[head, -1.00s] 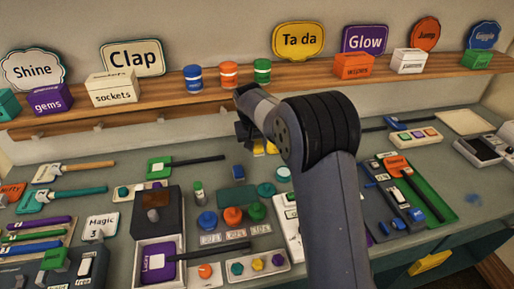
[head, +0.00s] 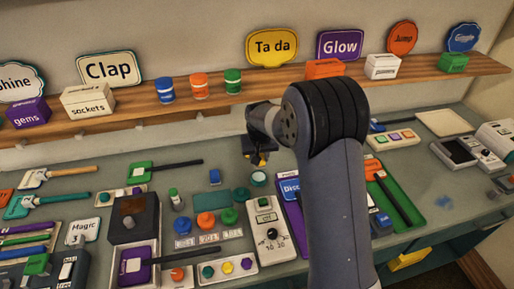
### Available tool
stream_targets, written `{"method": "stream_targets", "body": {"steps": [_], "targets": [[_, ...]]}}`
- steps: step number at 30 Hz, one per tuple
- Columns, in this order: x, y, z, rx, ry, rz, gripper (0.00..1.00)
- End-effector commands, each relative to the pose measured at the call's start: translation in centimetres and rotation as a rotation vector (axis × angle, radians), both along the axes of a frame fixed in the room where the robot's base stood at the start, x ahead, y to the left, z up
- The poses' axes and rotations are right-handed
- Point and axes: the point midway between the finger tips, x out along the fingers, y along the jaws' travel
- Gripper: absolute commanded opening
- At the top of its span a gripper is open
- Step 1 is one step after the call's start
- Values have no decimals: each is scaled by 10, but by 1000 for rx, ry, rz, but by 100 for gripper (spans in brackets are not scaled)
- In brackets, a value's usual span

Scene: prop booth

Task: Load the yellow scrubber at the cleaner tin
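My gripper (head: 257,160) is over the back middle of the bench, left of my arm's elbow, pointing down. A small yellow piece, which looks like the yellow scrubber (head: 257,157), shows between its dark fingers; most of it is hidden. The gripper seems shut on it. A small round tin with a teal rim and pale top (head: 259,179), which looks like the cleaner tin, stands on the bench just below the gripper in the picture. The two look apart. No label on the tin can be read.
Around the tin are a blue block (head: 214,177), a teal button (head: 242,194) and a white dial box (head: 268,230). A green tray (head: 405,215) lies to the right. A wooden shelf (head: 290,84) with tins and boxes runs behind. My arm hides part of the bench.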

Motion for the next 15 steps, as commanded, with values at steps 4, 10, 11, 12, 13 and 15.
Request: {"method": "stream_targets", "body": {"steps": [4,10,11,12,13,15], "targets": [[-1,0,-9,1,1,0,14],[-1,0,-28,0,2,0,14],[-1,0,-31,0,2,0,14],[0,0,-36,0,1,0,14],[0,0,-39,0,1,0,14],[0,0,-46,0,2,0,14]]}}
